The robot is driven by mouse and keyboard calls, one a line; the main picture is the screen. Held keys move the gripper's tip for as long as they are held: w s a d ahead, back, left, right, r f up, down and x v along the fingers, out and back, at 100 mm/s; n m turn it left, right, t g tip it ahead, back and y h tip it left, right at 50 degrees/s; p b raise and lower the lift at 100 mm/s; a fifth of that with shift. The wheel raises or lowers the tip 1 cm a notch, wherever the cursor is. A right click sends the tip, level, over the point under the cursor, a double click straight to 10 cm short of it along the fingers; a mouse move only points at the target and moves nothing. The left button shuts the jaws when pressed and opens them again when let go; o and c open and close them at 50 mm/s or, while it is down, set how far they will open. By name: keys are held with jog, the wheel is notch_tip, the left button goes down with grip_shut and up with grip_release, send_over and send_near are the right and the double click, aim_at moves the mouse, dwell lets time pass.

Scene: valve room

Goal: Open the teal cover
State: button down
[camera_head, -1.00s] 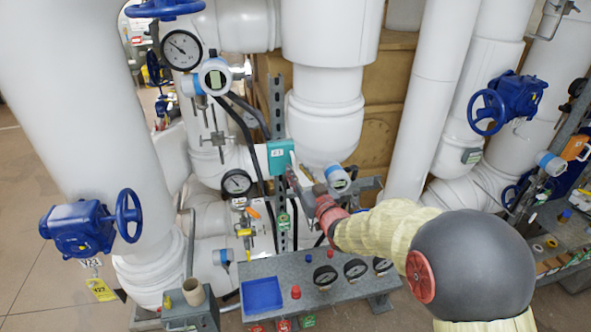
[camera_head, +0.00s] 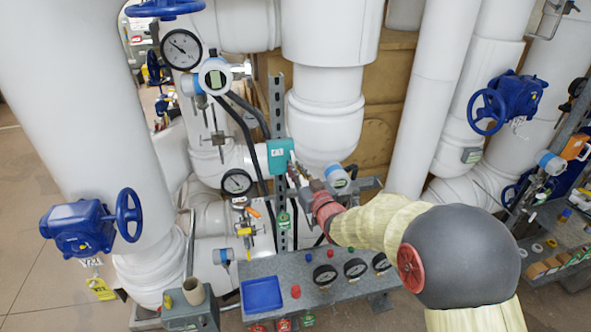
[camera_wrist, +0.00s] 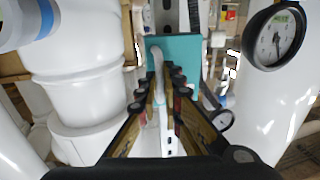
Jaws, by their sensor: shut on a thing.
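The teal cover (camera_head: 280,153) is a small box front on the upright metal strut, left of the middle in the head view. It also shows in the wrist view (camera_wrist: 186,47), straight ahead of my fingers. It looks closed, though its edges are hard to make out. A pale curved handle (camera_wrist: 158,60) stands out from its face. My gripper (camera_wrist: 161,76) has its fingers on both sides of this handle and is shut on it. In the head view my gripper (camera_head: 296,172) reaches the cover's lower right side, and its fingertips are small there.
A thick white pipe (camera_head: 326,110) stands close to the right of the cover. A gauge (camera_head: 237,182) and black hoses are to its left. Below is a grey bench (camera_head: 325,293) with a blue tray (camera_head: 262,294) and several gauges. Blue valve wheels stand farther out.

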jog(key=shift+s+a+b, duration=0.1)
jog(key=shift+b, duration=0.2)
dwell(0.6)
jog(key=s+a+m+h+b, duration=0.2)
jog(key=s+a+m+h, duration=0.2)
jog(key=a+m+h, duration=0.3)
jog(key=shift+a+r+t+h+b, duration=0.15)
jog(key=shift+a+t+h+b, duration=0.15)
jog(key=shift+a+h, duration=2.1)
jog(key=shift+a+m, duration=0.2)
jog(key=shift+m, duration=0.1)
jog(key=c, duration=2)
grip_release()
